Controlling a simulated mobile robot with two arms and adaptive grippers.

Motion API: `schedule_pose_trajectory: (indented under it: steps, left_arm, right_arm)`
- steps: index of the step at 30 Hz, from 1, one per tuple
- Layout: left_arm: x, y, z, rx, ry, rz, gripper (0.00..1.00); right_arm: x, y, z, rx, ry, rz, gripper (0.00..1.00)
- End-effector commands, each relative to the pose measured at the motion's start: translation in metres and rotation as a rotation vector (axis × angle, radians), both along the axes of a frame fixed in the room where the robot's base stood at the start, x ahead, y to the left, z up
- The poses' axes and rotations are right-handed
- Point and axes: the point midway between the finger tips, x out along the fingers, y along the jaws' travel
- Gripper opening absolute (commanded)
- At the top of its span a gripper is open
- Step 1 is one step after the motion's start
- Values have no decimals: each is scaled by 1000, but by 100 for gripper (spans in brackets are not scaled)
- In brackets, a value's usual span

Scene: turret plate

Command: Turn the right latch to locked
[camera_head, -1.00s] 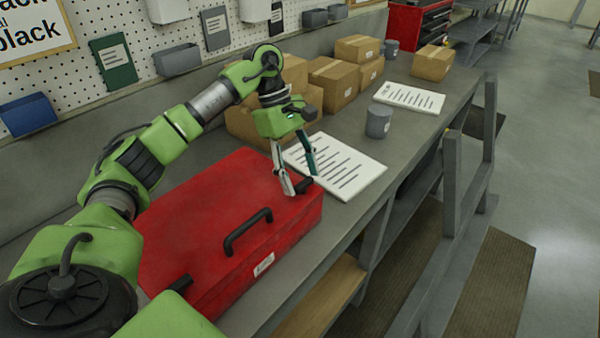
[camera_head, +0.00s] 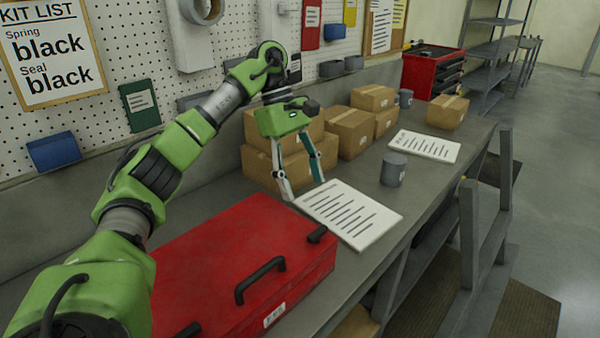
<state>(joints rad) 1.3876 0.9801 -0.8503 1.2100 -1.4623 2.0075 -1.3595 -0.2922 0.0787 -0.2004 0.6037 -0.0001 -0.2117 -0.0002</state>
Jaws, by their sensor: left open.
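A red case (camera_head: 215,253) lies closed on the grey workbench, with a black handle (camera_head: 260,279) on its front edge. The right latch (camera_head: 317,234) is a short black bar at the case's right front corner. It lies slanted, and I cannot tell from its look whether it is locked. The left latch (camera_head: 188,330) is partly cut off at the bottom edge. My left gripper (camera_head: 304,190) is open and empty, fingers pointing down, above and behind the right latch and apart from it. My right gripper is not in view.
A white printed sheet (camera_head: 348,214) lies just right of the case. Several cardboard boxes (camera_head: 352,132) stand behind the gripper. A grey cup (camera_head: 393,170) and another sheet (camera_head: 424,145) are farther along the bench. A pegboard wall with a kit list (camera_head: 52,50) is behind.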

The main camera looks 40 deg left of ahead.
Motion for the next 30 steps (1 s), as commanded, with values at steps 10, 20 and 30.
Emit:
schedule_pose_trajectory:
  steps: [10, 20, 30]
  left_arm:
    - [0, 6, 15, -1, 0, 2, 57]
    - [0, 6, 14, -1, 0, 2, 57]
    - [0, 6, 33, -1, 0, 1, 57]
  right_arm:
    - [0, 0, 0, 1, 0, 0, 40]
    - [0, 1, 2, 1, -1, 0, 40]
    - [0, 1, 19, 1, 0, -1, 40]
